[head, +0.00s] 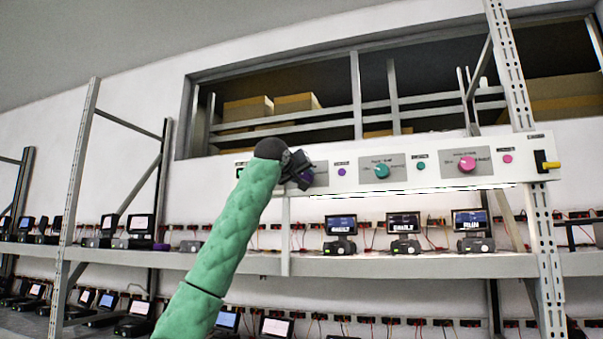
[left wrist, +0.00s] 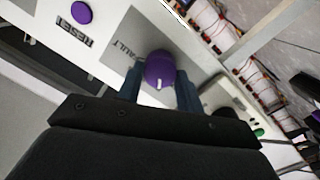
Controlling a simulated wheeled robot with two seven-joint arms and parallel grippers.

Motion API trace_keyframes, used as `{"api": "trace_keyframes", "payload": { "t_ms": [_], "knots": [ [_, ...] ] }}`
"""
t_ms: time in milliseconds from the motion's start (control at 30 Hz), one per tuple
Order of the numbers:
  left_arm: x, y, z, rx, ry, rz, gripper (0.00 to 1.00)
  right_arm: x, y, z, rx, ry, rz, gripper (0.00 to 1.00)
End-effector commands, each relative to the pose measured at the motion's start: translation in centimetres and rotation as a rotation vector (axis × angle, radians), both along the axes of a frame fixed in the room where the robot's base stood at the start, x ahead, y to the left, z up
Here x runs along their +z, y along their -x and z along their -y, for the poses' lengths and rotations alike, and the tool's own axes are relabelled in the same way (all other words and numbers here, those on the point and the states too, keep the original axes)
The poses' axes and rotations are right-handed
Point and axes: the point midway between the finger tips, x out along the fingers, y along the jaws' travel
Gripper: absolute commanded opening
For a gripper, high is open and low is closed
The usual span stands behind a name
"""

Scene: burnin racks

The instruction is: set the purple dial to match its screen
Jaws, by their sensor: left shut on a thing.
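The purple dial (left wrist: 159,66) sits on the white panel in the left wrist view, between the fingers of my left gripper (left wrist: 160,90). The fingers are shut on it. Its white mark points toward the bottom of that view, away from the printed word FAULT (left wrist: 125,54). In the head view my left gripper (head: 300,171) covers most of the dial, and some purple (head: 307,175) shows. Of three screens below the panel, the left screen (head: 340,225) appears to read FAULT. Which screen belongs to the purple dial is not marked. My right gripper is out of view.
The panel (head: 345,178) also bears a teal dial (head: 381,171), a pink dial (head: 467,164), small round buttons and a yellow-handled switch (head: 550,165). A purple button (left wrist: 81,12) is near the word RESET. A rack upright (head: 520,90) stands at the right.

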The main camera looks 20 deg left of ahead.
Motion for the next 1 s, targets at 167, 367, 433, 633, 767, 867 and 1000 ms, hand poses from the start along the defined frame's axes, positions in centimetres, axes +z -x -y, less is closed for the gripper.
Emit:
{"api": "trace_keyframes", "payload": {
  "t_ms": [167,367,433,633,767,867,1000],
  "knots": [
    [0.0,-0.1,0.1,0.0,-0.169,0.001,0.14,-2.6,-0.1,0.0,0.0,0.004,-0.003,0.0],
    [0.0,-0.1,0.1,-0.001,-0.356,0.008,0.14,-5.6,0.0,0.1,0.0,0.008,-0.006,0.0],
    [0.0,-0.1,0.1,0.0,-0.418,0.01,0.14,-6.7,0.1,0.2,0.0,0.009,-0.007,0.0],
    [-0.1,-0.1,0.2,0.0,-0.579,0.015,0.14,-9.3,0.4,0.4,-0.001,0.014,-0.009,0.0],
    [-0.1,-0.1,0.2,0.0,-0.658,0.018,0.14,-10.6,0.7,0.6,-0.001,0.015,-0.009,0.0],
    [-0.1,-0.1,0.2,0.0,-0.707,0.02,0.14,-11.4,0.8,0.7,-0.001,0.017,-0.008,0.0],
    [-0.1,-0.1,0.3,-0.001,-0.753,0.022,0.14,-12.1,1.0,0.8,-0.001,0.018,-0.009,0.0]
  ]
}}
